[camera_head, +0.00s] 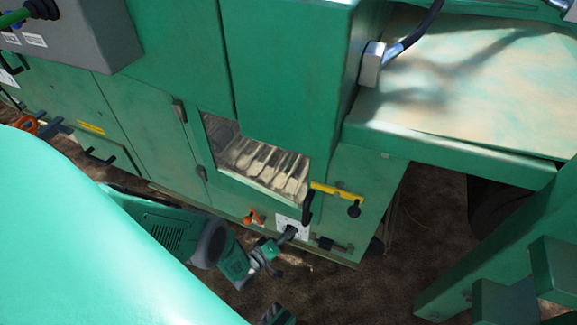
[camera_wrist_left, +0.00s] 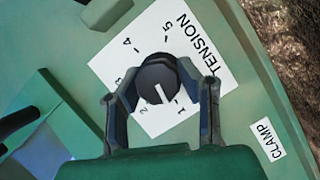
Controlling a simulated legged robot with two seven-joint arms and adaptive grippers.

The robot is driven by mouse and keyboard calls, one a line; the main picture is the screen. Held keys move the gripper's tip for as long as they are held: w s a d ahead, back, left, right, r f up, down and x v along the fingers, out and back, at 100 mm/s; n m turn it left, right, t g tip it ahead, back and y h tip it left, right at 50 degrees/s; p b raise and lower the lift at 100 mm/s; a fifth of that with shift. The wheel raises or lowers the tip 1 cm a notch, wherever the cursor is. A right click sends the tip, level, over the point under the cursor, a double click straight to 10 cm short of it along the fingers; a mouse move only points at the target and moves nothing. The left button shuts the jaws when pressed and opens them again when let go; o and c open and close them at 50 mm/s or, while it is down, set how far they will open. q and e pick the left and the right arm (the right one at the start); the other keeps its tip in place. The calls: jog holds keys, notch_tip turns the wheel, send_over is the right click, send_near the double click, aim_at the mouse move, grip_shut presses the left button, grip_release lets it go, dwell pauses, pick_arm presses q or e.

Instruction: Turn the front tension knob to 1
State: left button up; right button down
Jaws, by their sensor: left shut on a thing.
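The black tension knob (camera_wrist_left: 160,75) stands on a white plate (camera_wrist_left: 205,30) marked TENSION with numbers 1 to 5. Its white pointer line points down in the left wrist view, between 2 and 1. My left gripper (camera_wrist_left: 160,88) has a finger on each side of the knob and is shut on it. In the head view the left gripper (camera_head: 270,253) is at the knob (camera_head: 291,232), low on the green machine's front. The numbers cannot be read there. My right gripper cannot be made out.
An orange handle (camera_head: 254,217) is left of the knob plate, and a yellow bar (camera_head: 336,192) with black handles is above it. A window (camera_head: 255,160) sits higher. A CLAMP label (camera_wrist_left: 267,140) is near the panel edge. Brown ground lies below.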

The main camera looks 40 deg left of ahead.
pick_arm(q)
jog(key=shift+a+f, duration=0.1)
dwell(0.5)
jog(key=o, duration=1.1)
jog(key=shift+o, duration=0.2)
jog(key=v, duration=1.2)
jog(key=shift+f, duration=0.2)
